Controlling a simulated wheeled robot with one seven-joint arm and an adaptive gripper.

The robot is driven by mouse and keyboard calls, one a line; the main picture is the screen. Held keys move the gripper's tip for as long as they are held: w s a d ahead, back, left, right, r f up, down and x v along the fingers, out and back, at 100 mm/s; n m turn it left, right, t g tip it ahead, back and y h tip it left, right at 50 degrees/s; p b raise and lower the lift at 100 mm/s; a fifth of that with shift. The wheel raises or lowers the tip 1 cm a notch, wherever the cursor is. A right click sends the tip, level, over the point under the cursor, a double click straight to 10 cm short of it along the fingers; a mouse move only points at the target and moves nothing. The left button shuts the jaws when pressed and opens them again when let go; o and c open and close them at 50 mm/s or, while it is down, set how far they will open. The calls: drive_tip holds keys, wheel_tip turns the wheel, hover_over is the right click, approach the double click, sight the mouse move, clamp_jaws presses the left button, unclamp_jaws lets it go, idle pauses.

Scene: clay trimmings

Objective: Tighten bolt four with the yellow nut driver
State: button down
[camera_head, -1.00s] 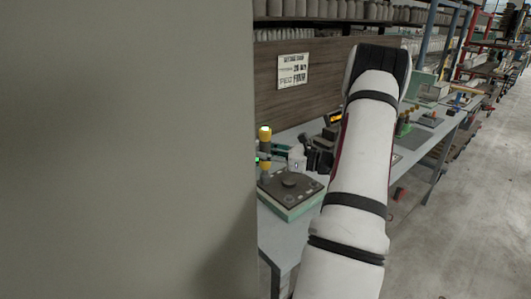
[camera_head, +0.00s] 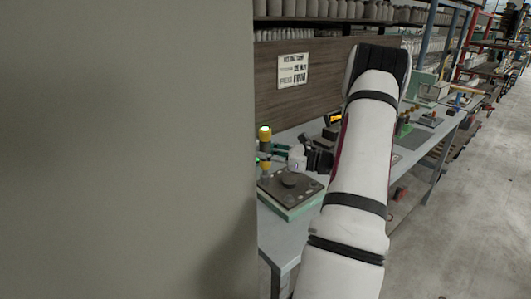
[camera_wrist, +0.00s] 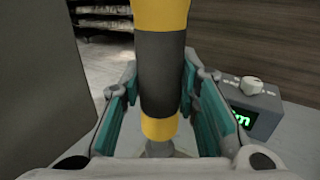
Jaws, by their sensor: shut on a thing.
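In the wrist view the driver (camera_wrist: 160,75) sits between the teal pads of my gripper (camera_wrist: 158,100). A dark square plate (camera_head: 300,194) on a pale green base lies on the bench just below, with a round raised part in its middle and small spots near its edges. The driver's lower end is over or at the plate's far left side. I cannot tell whether it touches a bolt, nor which bolt is four.
A grey panel (camera_head: 125,150) fills the left of the head view and hides part of the bench (camera_head: 282,236). A grey box with a knob and green display (camera_wrist: 255,105) stands right of the driver in the wrist view. A wooden backboard (camera_head: 340,72) stands behind.

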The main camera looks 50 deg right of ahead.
sight(265, 134)
drive_tip(key=shift+f, duration=0.15)
drive_tip(key=shift+r+p, duration=1.85)
drive_tip(key=shift+r, duration=1.35)
